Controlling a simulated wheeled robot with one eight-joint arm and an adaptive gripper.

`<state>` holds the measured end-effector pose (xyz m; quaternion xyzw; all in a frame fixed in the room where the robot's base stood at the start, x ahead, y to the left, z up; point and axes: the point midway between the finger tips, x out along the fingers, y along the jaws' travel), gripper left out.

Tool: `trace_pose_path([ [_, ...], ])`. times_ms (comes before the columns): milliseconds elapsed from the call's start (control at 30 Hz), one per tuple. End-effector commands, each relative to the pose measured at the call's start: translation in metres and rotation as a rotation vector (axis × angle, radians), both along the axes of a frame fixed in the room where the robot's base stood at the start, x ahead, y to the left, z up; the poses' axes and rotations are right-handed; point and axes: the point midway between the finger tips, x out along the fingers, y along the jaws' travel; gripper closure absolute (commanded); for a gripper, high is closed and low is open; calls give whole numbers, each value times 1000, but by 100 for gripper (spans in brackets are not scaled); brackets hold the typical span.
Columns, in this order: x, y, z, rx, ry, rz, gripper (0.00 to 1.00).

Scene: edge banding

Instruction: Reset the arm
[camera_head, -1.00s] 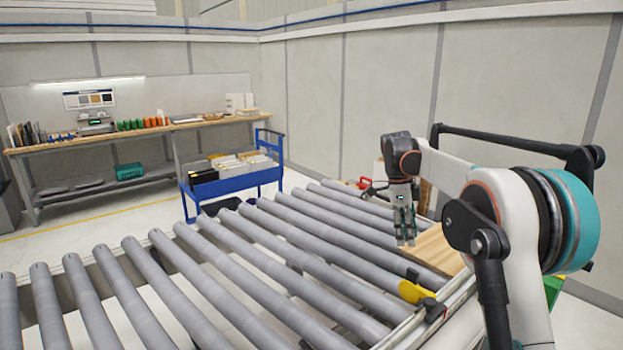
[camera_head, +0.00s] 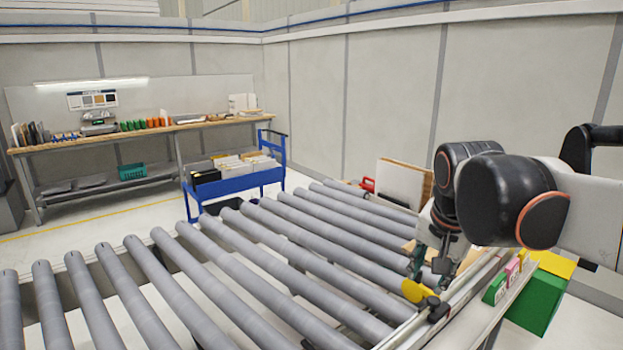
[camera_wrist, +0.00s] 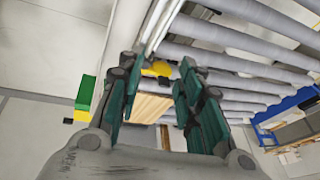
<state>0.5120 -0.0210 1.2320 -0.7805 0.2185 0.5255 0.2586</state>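My gripper (camera_head: 432,272) hangs over the right edge of the roller conveyor, beside a yellow part (camera_head: 418,291) on the rail. In the wrist view its green-padded fingers (camera_wrist: 158,72) are spread apart. The light wooden board (camera_wrist: 150,108) shows between and beyond them, apart from the fingers. In the head view the board is mostly hidden behind my arm. My arm is folded, its dark joint large at the right of the head view.
The grey roller conveyor (camera_head: 258,288) is otherwise bare. Green and pink blocks (camera_head: 496,288) and a green-and-yellow box (camera_head: 541,298) are near my arm at the right. Upright panels (camera_head: 402,184) stand behind. A blue cart (camera_head: 233,184) and a workbench (camera_head: 170,126) are farther off.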

Motion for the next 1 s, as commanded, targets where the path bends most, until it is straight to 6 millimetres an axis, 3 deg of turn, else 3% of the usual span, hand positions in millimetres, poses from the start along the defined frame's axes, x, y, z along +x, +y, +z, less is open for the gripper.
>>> trace_pose_path([
  [33,-18,2,-6,-16,-18,55,67],
  [300,-91,13,-45,-128,-126,370,67],
  [500,-130,19,-78,-215,-193,551,67],
  [700,-145,21,-94,-262,-224,632,67],
  [1000,-146,21,-94,-267,-227,640,67],
])
